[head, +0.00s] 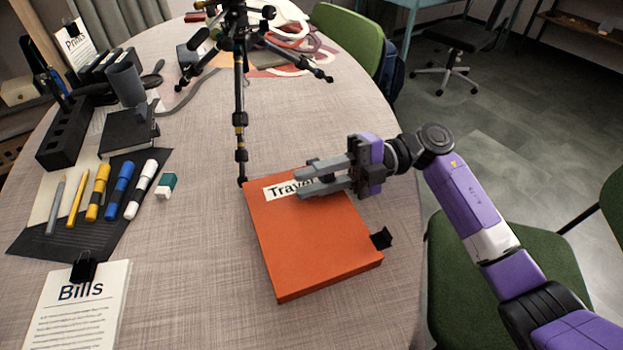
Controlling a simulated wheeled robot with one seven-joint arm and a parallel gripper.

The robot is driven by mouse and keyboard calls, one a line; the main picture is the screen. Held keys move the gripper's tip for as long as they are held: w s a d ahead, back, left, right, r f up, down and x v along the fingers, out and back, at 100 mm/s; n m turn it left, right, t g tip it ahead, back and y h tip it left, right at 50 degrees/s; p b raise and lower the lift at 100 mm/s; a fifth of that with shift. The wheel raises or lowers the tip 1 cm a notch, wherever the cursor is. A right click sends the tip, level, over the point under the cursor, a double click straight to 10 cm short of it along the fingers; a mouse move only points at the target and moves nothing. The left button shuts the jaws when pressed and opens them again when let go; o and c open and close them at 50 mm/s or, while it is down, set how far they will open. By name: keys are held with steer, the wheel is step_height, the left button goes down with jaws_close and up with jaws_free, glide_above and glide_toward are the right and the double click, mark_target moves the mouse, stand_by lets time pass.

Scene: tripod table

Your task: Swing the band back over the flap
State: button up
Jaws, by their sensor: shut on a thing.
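An orange folder (312,245) labelled "Travel" lies flat near the table's right edge. My gripper (305,180) is over its upper part, with the grey fingers reaching left across the label and hiding its end. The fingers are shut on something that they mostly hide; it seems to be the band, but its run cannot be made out. A small black piece (382,238) sticks out at the folder's right edge; whether it belongs to the band is unclear. The flap cannot be told apart from the orange cover.
A black tripod (240,105) stands just behind the folder, one leg near its upper left corner. Pens on a dark mat (45,235) and "Bills" papers (75,315) lie left. Bare table (195,260) lies between. A green chair (500,265) stands right of the table.

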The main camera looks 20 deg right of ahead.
steer(key=o, duration=0.9)
